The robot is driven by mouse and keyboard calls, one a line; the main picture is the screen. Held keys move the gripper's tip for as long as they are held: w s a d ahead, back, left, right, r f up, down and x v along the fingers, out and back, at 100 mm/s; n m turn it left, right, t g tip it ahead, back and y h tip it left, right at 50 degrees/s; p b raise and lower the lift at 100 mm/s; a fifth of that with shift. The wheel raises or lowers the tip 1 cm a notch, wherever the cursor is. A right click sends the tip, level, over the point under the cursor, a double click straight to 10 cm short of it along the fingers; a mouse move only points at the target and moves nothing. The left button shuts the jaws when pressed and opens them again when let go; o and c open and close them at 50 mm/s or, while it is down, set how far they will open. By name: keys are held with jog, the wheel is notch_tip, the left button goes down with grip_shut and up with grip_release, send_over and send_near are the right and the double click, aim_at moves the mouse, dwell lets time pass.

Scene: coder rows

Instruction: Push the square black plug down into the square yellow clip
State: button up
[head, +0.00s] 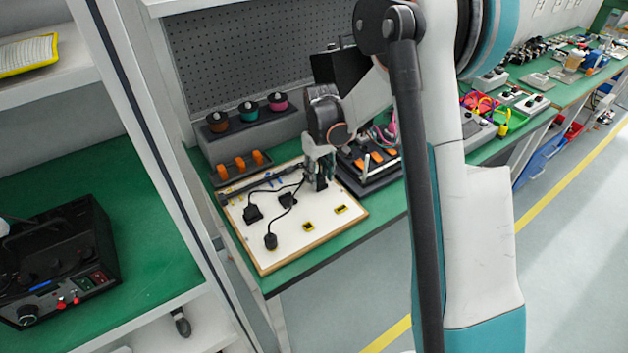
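A white board with a wooden edge (262,262) lies on the green bench. Two small yellow clips with dark middles sit on it, one nearer the front (308,227) and one to its right (340,209). Black plugs with cables lie on its left half: a blocky one (253,214), another near the middle (287,201) and a rounder one (270,241) in front. My gripper (320,176) points down over the board's back right part, behind the clips. A dark piece shows at its fingertips; I cannot tell whether it is a held plug or the fingertips.
A dark tray with orange parts (370,161) stands right of the board. Orange parts (239,164) and several spools (248,111) stand behind it, before a grey pegboard (240,60). A shelf post (160,160) rises at left. The board's front right is clear.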

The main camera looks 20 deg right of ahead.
grip_shut()
jog(key=shift+r, duration=0.4)
dwell(0.6)
jog(key=shift+r+p, duration=0.9)
jog(key=shift+r, duration=0.25)
